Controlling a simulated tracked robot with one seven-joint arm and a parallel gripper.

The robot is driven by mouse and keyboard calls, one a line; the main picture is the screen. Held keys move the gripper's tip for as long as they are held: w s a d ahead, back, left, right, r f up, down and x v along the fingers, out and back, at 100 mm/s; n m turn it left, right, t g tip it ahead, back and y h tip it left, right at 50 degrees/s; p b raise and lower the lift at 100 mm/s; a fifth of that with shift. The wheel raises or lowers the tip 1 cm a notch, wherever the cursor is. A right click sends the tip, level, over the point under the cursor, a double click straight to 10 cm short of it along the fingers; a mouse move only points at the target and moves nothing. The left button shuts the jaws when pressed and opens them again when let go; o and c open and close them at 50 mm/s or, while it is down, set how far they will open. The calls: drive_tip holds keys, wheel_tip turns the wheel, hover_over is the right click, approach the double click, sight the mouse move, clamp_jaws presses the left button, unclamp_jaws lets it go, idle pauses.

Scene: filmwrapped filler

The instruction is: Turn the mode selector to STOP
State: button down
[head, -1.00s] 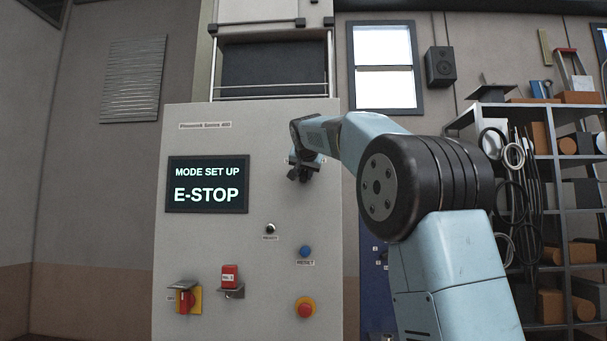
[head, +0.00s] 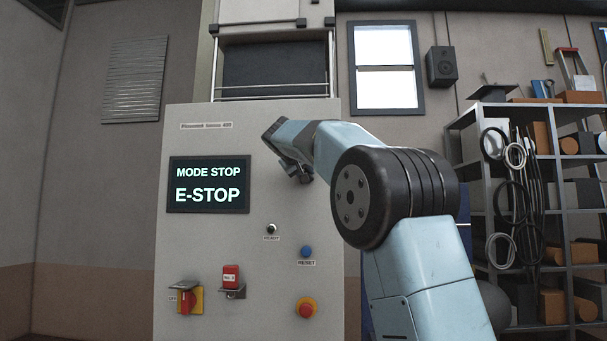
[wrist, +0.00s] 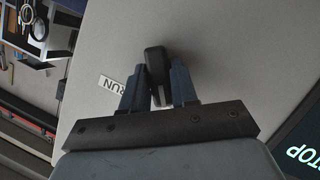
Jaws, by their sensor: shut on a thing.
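The mode selector (wrist: 156,66) is a black knob on the grey panel, seen in the wrist view between the two fingers of my gripper (wrist: 158,88). My gripper is shut on the knob. A label reading RUN (wrist: 111,86) shows upside down beside it, partly behind a finger. In the head view my gripper (head: 301,174) is at the upper right of the panel, and the knob is hidden behind it. The display (head: 209,184) reads MODE STOP and E-STOP.
The cabinet panel (head: 255,270) also carries a red emergency button (head: 305,307), a blue RESET button (head: 306,252), a small READY lamp (head: 271,229), a red rotary switch (head: 186,299) and a red padlock-like tag (head: 231,276). A shelf (head: 560,215) stands at the right.

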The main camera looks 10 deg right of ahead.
drive_tip(key=shift+a+n+h, duration=0.2)
drive_tip(key=shift+n+h, duration=0.1)
drive_tip(key=shift+n, duration=0.4)
drive_tip(key=shift+f, duration=0.1)
drive_tip(key=c, duration=1.1)
unclamp_jaws()
drive_tip(key=shift+w, duration=0.1)
drive_tip(key=shift+o, duration=0.7)
drive_tip(key=v, duration=1.3)
drive_tip(key=shift+s+a, duration=0.25)
drive_tip(key=shift+s, duration=0.1)
